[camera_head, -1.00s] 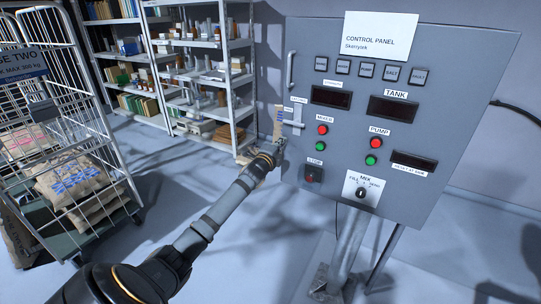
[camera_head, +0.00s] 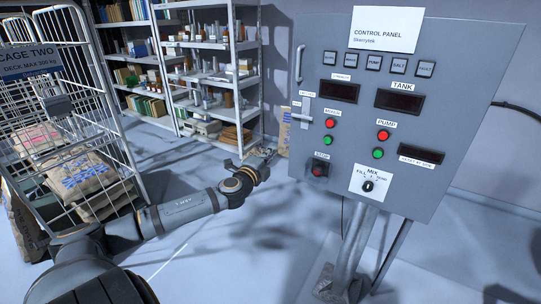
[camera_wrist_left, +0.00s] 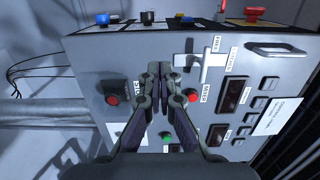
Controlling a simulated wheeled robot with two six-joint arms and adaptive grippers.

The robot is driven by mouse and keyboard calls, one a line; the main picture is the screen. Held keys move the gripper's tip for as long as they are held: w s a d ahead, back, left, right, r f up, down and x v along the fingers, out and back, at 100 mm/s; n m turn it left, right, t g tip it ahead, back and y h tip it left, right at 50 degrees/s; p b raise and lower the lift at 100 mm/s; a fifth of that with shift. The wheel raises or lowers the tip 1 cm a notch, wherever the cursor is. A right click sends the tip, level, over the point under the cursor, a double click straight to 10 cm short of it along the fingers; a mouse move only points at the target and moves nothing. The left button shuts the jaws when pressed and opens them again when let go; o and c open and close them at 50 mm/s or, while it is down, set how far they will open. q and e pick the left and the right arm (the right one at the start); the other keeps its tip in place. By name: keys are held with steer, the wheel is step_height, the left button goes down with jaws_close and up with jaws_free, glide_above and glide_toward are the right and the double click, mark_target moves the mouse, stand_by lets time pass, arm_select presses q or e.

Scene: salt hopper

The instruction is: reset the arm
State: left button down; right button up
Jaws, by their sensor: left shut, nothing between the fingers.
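My left arm reaches in from the lower left in the head view. Its gripper (camera_head: 266,157) is in the air to the left of the grey control panel (camera_head: 450,70), apart from it. In the left wrist view the two fingers of the gripper (camera_wrist_left: 160,72) are together with nothing between them. Behind them the panel shows turned on its side, with a red stop button (camera_wrist_left: 112,99), a green button (camera_wrist_left: 166,135) and a pale lever handle (camera_wrist_left: 207,62). My right gripper is not in view.
A wire cage trolley (camera_head: 118,140) with sacks (camera_head: 80,178) stands at the left. Shelves (camera_head: 205,45) with bottles and boxes stand at the back. A paper sack (camera_head: 285,130) stands behind the panel's left edge. The floor below the gripper is clear.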

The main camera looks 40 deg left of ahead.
arm_select(q)
steer(key=shift+a+f, duration=0.1)
